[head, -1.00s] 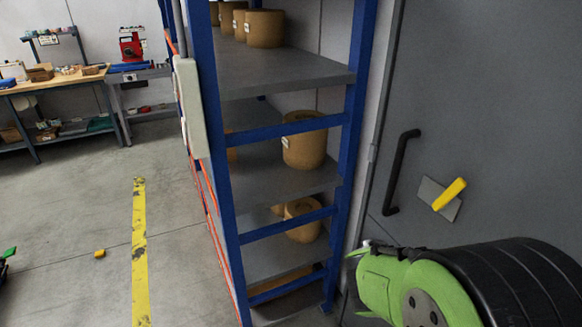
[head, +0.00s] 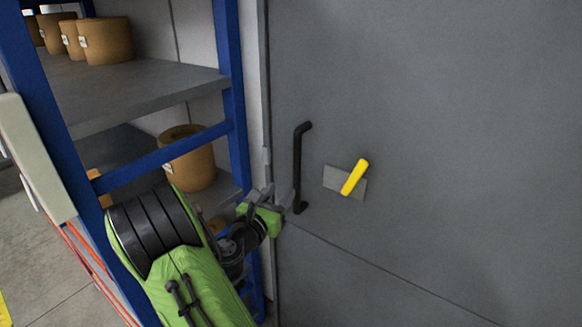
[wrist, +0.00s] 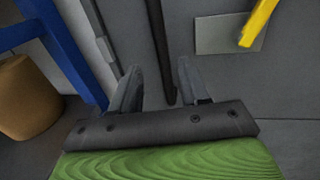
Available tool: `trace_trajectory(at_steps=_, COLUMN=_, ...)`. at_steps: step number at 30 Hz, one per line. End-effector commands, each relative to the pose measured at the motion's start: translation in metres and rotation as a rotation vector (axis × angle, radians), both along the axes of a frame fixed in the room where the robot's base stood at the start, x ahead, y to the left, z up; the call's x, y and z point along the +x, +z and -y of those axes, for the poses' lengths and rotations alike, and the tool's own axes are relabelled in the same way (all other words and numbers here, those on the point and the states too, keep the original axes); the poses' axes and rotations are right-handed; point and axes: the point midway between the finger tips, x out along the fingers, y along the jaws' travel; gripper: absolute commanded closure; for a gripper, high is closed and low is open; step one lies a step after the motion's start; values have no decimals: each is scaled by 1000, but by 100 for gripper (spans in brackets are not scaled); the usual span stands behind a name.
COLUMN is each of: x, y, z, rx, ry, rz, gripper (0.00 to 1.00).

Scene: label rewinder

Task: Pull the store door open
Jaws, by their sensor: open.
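The grey store door (head: 430,130) fills the right of the head view and looks closed against its frame. A black vertical bar handle (head: 298,165) is near its left edge. To the right of the handle, a yellow lever (head: 354,177) sits slanted on a grey plate (head: 333,177). My gripper (head: 272,195) is open, close to the handle's lower end. In the wrist view the handle (wrist: 158,45) shows between the two open fingers (wrist: 158,82), nearer the right one. I cannot tell whether either finger touches it.
A blue-framed shelf rack (head: 228,90) with cardboard-coloured rolls (head: 188,160) stands just left of the door, close beside my arm. A pale box (head: 32,155) is on its front post. Floor shows at the lower left.

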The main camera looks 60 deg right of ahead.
Motion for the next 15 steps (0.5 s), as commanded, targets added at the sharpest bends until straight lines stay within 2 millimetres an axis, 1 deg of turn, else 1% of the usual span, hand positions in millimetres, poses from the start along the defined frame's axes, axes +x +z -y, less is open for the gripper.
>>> trace_trajectory(at_steps=1, x=-2, y=-1, z=14, rx=0, ry=-8, rz=4, gripper=55)
trace_trajectory(at_steps=3, x=-1, y=-1, z=32, rx=-1, ry=-7, rz=4, gripper=55)
trace_trajectory(at_steps=9, x=1, y=-1, z=79, rx=0, ry=-5, rz=3, gripper=55)
trace_trajectory(at_steps=12, x=3, y=-2, z=95, rx=2, ry=-2, rz=3, gripper=55)
trace_trajectory(at_steps=15, x=3, y=-3, z=104, rx=2, ry=-1, rz=2, gripper=55)
